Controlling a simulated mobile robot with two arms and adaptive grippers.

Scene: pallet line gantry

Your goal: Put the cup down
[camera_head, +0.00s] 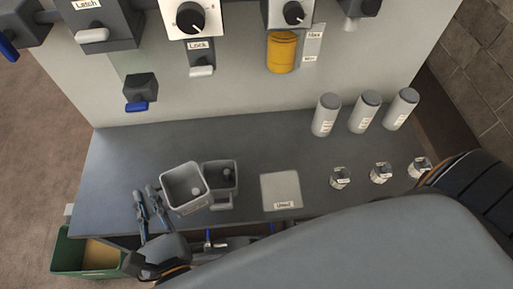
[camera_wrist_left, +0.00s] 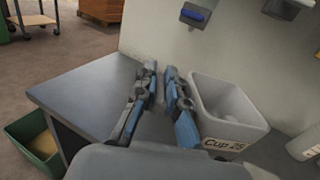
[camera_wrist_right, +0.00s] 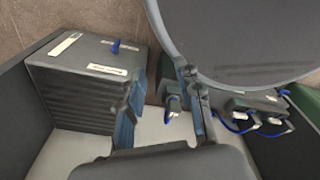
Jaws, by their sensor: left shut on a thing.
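A light grey square cup (camera_head: 178,203) is at the front left of the bench, tilted a little in the head view. It also shows in the left wrist view, with a "Cup 25" label (camera_wrist_left: 224,145). My left gripper (camera_head: 146,191) is at the cup's left side and shut on it; the exact grip point is hard to see. In the left wrist view my left fingers (camera_wrist_left: 161,72) stand beside its wall. I cannot tell whether its base touches the bench. My right gripper (camera_wrist_right: 162,75) is open and seems empty.
A second grey container (camera_head: 234,166) with a handle stands right behind the cup. A pale square pad (camera_head: 281,188) lies to the right on the bench (camera_head: 130,165). Several cylinders and small jars stand farther right. A green bin (camera_head: 66,255) is below left.

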